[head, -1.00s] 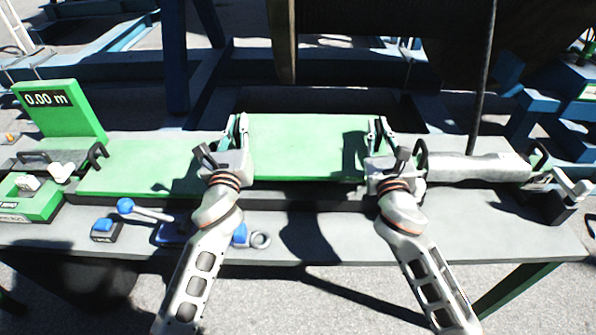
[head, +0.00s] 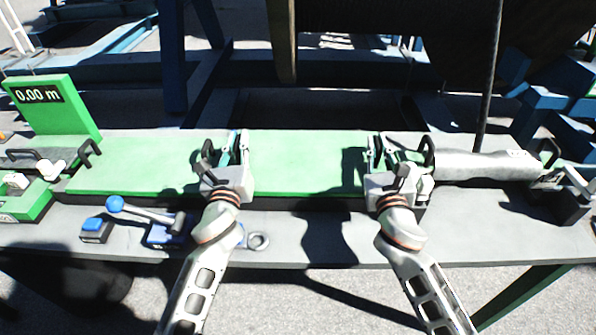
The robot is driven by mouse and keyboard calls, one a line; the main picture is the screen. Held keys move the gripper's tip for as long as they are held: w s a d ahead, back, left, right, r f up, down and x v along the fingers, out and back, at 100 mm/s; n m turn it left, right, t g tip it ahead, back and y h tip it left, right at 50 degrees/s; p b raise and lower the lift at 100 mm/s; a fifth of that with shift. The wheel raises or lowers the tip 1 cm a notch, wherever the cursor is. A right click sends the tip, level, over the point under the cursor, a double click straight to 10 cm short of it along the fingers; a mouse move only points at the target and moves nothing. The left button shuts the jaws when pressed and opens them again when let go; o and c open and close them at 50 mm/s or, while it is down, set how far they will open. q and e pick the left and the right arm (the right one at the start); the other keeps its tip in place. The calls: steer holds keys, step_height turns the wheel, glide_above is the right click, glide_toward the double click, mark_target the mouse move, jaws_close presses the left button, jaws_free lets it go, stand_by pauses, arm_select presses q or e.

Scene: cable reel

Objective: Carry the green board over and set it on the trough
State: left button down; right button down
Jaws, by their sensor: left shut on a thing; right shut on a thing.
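The green board (head: 300,160) lies level between my two grippers, above the long bench. My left gripper (head: 236,150) is shut on the board toward its left part. My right gripper (head: 378,150) is shut on it near its right end. The trough (head: 320,204) shows as a dark front edge running along below the board. A green surface (head: 130,165) continues to the left of my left gripper, nearly in line with the board. The joint between them is hidden by my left gripper. I cannot tell whether the board touches the trough.
A green display (head: 40,97) reading 0.00 m stands at the left. A blue-knobbed lever (head: 116,204), a blue-topped block (head: 95,230) and a ring (head: 258,241) lie in front.

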arm_select(q)
steer(key=shift+f, duration=0.3)
arm_select(e)
steer(key=shift+a+f, duration=0.15)
steer(key=shift+f, duration=0.45)
arm_select(q)
steer(key=c, duration=2.1)
jaws_free()
arm_select(e)
steer(key=c, duration=2.1)
jaws_free()
steer(key=shift+r, duration=0.1)
arm_select(q)
steer(key=shift+o, duration=0.3)
arm_select(e)
steer(key=shift+s+r, duration=0.1)
arm_select(q)
steer(key=s, duration=1.2)
steer(key=shift+d+f, duration=0.2)
steer(key=shift+f, duration=0.2)
arm_select(e)
steer(key=s, duration=1.2)
steer(key=shift+d+f, duration=0.3)
steer(key=shift+f, duration=0.1)
arm_select(q)
steer(key=shift+s+f, duration=0.1)
